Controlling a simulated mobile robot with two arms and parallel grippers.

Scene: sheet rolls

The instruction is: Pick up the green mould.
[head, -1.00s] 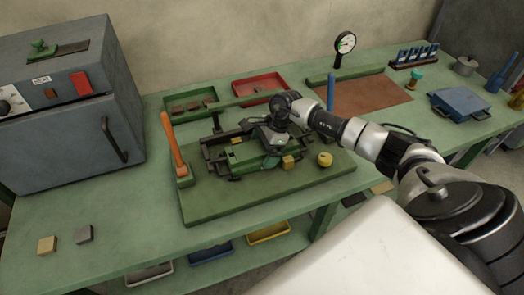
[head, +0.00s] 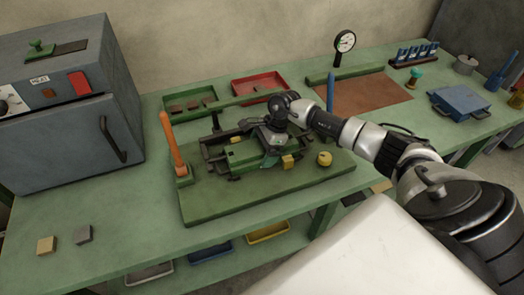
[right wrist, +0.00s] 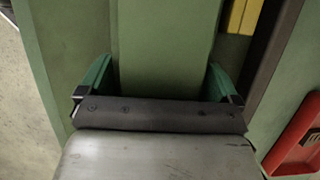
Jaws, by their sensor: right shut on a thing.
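The green mould (head: 244,154) is a green block in the dark-framed fixture on the green base board. Part of it is hidden under my right gripper (head: 266,152). In the right wrist view, the green mould (right wrist: 165,50) fills the space between the two green fingers (right wrist: 160,82), which are shut on it. I cannot tell whether the mould is clear of the fixture. My left gripper is not in view.
An orange lever (head: 174,142) stands left of the fixture. A yellow knob (head: 324,158) and a blue post (head: 330,92) are to its right. A red tray (head: 258,80) lies behind. The grey oven (head: 65,140) stands at the left; the front-left table is mostly clear.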

